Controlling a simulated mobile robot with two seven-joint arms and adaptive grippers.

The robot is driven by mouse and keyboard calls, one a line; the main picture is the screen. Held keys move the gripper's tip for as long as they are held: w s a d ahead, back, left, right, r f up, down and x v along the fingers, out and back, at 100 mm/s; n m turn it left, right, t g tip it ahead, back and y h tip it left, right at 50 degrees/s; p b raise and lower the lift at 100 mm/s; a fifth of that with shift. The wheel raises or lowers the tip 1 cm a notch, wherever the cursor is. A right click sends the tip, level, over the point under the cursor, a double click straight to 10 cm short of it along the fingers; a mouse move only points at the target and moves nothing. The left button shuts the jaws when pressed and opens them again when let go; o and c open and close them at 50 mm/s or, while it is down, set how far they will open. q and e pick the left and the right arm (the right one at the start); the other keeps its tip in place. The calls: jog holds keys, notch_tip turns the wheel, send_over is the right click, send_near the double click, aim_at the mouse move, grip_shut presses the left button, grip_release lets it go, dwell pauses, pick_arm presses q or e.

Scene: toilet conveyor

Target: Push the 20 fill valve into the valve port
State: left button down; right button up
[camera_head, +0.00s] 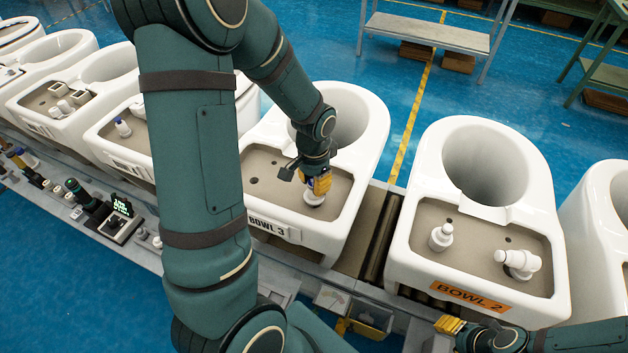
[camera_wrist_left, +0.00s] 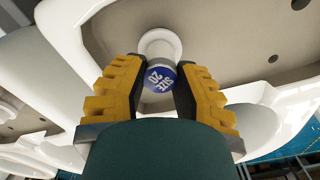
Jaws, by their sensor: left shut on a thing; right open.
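The fill valve (camera_head: 314,198) is white with a blue cap; the cap reads "SIZE 20" in the left wrist view (camera_wrist_left: 160,79). It stands about upright over the right part of the grey tank floor (camera_head: 262,199) of the toilet labelled BOWL 3. My left gripper (camera_head: 318,184) is shut on the valve's upper part, its yellow fingers on either side of the cap (camera_wrist_left: 160,88). The valve's white flange hides the valve port beneath it, so I cannot tell how deep it sits. My right gripper (camera_head: 450,325) is open and empty, low at the right.
BOWL 2 (camera_head: 405,262) stands to the right, with two white fittings (camera_head: 440,237) (camera_head: 518,262) in its tank. More toilets (camera_head: 75,75) line the conveyor at the left. A side ledge (camera_head: 150,255) carries several valves and a small display (camera_head: 122,207). My left arm covers part of the line.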

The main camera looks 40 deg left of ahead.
pick_arm(q)
jog(key=shift+f+b, duration=0.75)
jog(key=shift+f, duration=0.15)
jog(key=c, duration=0.7)
grip_release()
jog(key=shift+c, duration=0.2)
notch_tip(320, 180, up, 12)
